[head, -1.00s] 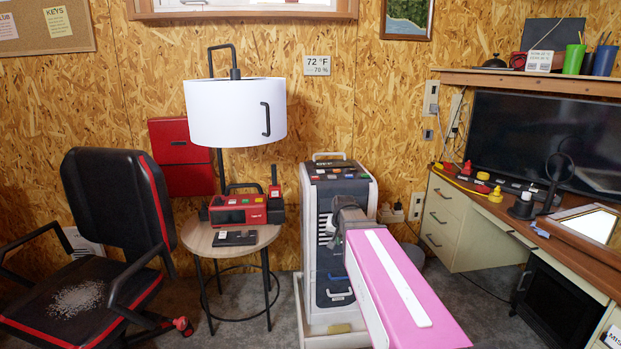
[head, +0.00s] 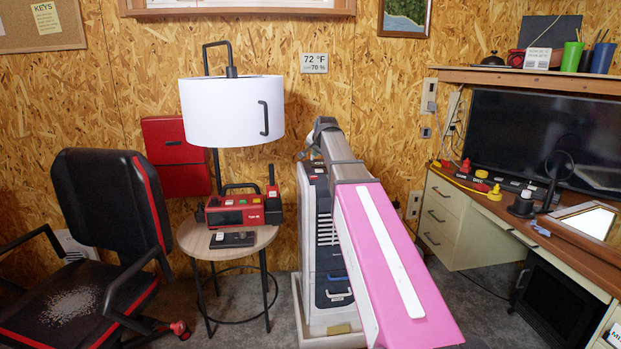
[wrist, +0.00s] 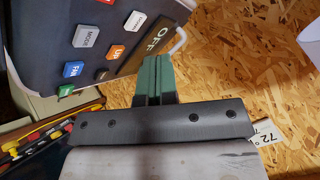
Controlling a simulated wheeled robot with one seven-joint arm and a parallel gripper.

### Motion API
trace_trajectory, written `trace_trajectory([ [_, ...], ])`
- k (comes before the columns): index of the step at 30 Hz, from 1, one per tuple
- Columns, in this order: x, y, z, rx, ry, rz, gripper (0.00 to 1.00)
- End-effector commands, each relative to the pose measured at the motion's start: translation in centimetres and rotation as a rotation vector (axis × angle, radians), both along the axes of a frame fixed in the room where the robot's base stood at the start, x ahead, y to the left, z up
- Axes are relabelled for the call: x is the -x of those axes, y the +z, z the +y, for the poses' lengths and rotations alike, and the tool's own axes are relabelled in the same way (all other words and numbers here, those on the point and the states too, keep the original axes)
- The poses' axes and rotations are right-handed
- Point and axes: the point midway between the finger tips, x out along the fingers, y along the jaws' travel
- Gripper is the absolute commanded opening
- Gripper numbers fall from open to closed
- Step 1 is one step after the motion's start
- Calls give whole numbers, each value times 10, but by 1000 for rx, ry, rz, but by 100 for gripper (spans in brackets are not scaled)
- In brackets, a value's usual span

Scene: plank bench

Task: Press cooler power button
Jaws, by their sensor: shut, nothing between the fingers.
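The cooler (head: 311,240) is a tall white and dark unit on the floor in the middle of the head view; my arm covers most of its top panel. In the wrist view the dark control panel (wrist: 100,55) is tilted, with several coloured buttons and a display reading OFF (wrist: 158,38). A white button (wrist: 136,20), a grey MODE button (wrist: 86,36), an orange button (wrist: 116,52) and a blue FAN button (wrist: 73,69) show. I cannot clearly read which is power. My gripper (wrist: 155,62) has its green fingers shut and empty, their tips near the display; contact is unclear.
A round side table (head: 198,246) with a red radio-like device (head: 236,211) and a lamp (head: 232,112) stands left of the cooler. A black chair (head: 105,215) is further left. A desk (head: 470,225) with a monitor (head: 545,140) stands at right.

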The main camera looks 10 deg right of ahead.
Motion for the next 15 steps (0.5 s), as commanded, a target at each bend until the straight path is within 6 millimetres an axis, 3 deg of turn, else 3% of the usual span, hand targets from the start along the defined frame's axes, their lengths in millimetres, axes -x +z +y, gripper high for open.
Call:
trace_trajectory([
  [4, -7, 16, 0, -15, -13, -21, 0],
  [15, -7, 17, 0, -16, -14, -23, 0],
])
